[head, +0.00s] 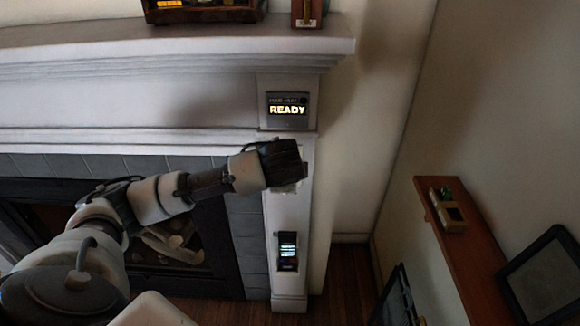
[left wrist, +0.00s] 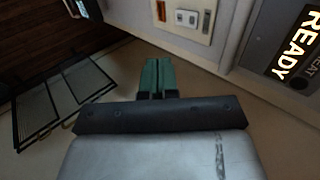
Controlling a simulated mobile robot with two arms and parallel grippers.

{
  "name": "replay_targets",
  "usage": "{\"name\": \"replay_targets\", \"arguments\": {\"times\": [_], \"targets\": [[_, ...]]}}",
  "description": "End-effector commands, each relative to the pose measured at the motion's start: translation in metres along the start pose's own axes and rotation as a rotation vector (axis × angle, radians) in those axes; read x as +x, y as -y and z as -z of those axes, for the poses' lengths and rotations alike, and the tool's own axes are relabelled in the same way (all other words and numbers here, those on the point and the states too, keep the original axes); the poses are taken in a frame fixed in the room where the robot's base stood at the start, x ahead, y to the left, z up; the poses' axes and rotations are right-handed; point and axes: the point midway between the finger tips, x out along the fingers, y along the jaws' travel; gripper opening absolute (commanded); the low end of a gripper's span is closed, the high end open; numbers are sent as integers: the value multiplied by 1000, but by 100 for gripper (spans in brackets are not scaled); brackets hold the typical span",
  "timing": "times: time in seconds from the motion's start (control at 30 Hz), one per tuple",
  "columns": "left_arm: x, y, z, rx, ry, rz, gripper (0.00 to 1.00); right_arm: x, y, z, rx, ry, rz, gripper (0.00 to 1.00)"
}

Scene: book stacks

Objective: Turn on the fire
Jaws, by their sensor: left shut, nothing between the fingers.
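The fireplace (head: 238,215) has a dark opening with pale logs (head: 172,240) and no visible flame. On its right white pillar, a grey panel (head: 288,110) reads "READY"; it also shows at the upper right of the left wrist view (left wrist: 297,45). A pale control plate (left wrist: 187,18) with a white button and an orange strip shows at the top of the left wrist view. My left gripper (head: 284,163) is in front of the pillar below the READY panel. Its green fingers (left wrist: 157,75) are together and empty, apart from the plate in that picture. My right gripper is out of view.
A lower panel with a lit screen (head: 288,251) is on the pillar. The mantel (head: 180,55) juts out above, bearing small objects. At right, a wooden shelf (head: 463,250) and dark frames line the wall. Wooden floor (head: 345,280) shows right of the pillar.

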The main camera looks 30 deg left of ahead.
Motion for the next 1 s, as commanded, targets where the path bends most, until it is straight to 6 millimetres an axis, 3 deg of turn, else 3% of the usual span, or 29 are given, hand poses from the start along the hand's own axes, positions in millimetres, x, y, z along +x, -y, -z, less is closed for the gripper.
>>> {"name": "replay_targets", "arguments": {"times": [0.27, 0.73, 1.0], "targets": [[11, 0, 0, -2, 1, -2, 0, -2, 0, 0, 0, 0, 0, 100], [101, 0, 0, -3, 2, -3, 0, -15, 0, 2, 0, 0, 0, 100], [125, 21, 1, -2, -1, 0, 0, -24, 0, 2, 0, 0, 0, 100]]}}
